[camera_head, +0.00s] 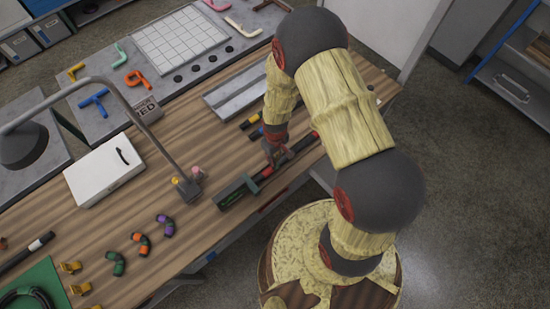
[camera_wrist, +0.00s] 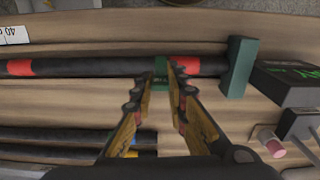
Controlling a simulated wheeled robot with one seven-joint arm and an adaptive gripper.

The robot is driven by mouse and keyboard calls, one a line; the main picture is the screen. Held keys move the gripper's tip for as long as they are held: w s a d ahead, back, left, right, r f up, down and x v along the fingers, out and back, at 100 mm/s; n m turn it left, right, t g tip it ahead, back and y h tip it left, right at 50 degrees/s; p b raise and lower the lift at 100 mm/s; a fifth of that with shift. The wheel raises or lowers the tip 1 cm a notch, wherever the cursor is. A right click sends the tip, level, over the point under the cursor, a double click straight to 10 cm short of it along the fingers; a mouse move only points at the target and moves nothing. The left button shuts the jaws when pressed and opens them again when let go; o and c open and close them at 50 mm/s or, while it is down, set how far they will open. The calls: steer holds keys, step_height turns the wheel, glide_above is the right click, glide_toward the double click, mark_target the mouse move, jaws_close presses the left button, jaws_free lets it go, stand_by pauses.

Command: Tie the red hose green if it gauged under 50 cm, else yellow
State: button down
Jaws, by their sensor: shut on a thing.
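The red hose, black with red bands, lies straight along the table in the wrist view (camera_wrist: 90,67). In the head view it shows near my gripper (camera_head: 302,145). Its right end in the wrist view meets an upright green block (camera_wrist: 238,66); that block shows in the head view too (camera_head: 236,193). My gripper (camera_wrist: 160,84) is shut on the hose near this end, beside a red band; it also shows in the head view (camera_head: 273,160). A small green part (camera_wrist: 160,68) shows between the fingertips; the fingers hide some of the hose there.
Other dark hoses (camera_wrist: 60,135) lie beside it. A white scale label reading 40 (camera_wrist: 12,35) is at the left. A bent grey stand (camera_head: 150,132), a white box (camera_head: 105,170) and several colored clips (camera_head: 140,243) occupy the table. Bare wood lies between the clips and box.

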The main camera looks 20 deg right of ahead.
steer(key=shift+f, duration=0.2)
steer(key=shift+f+b, duration=0.35)
steer(key=shift+b, duration=0.1)
steer(key=shift+f+b, duration=1.1)
steer(key=shift+f, duration=0.3)
stand_by(0.7)
steer(key=c, duration=1.7)
jaws_free()
steer(key=shift+s, duration=0.1)
steer(key=shift+r, duration=0.15)
steer(key=shift+r, duration=0.4)
step_height(320, 180, up, 11)
steer(key=shift+f, duration=0.1)
